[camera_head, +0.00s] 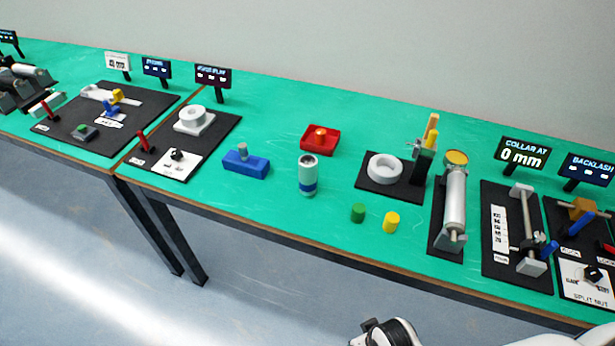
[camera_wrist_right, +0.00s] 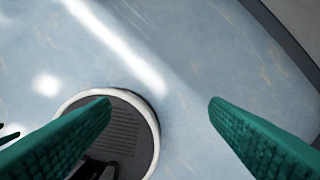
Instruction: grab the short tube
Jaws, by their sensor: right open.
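A short grey tube (camera_head: 307,174) with a dark open-looking top and a blue band near its foot stands upright on the green table, left of a black plate with a white ring. It is the piece that looks most like the short tube. My right gripper (camera_wrist_right: 160,102) is open and empty, its teal fingers wide apart above the floor. No tube shows in the right wrist view. A white and black part of my own shows at the bottom edge of the head view. My left gripper is not in view.
A blue block (camera_head: 246,163) and a red tray (camera_head: 320,140) lie near the tube. A green cylinder (camera_head: 357,213) and a yellow cylinder (camera_head: 391,222) stand to its right. A black plate (camera_head: 371,188) holds a white ring. The table front near the tube is clear.

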